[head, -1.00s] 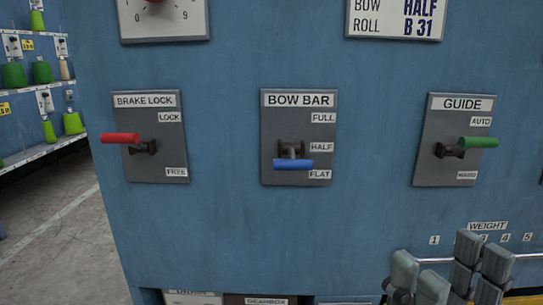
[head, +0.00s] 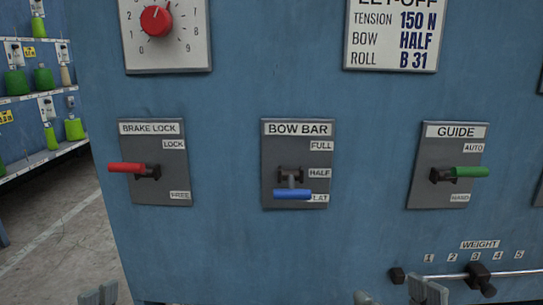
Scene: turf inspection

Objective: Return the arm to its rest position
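My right gripper (head: 397,296) shows only its grey fingertips at the bottom edge, below the weight rod (head: 445,276). The fingertips are apart with nothing seen between them, and clear of the sliding weight (head: 480,278), which sits under mark 3. My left gripper (head: 98,294) shows only a bit of grey tip at the bottom left edge; its opening cannot be made out. Both arms are otherwise out of view.
The blue panel carries the red BRAKE LOCK lever (head: 127,168), the blue BOW BAR lever (head: 293,194) partly covering the FLAT label, the green GUIDE lever (head: 470,172), a red dial (head: 156,20) and a LET-OFF card (head: 392,35). Shelves with green cones (head: 74,129) stand left.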

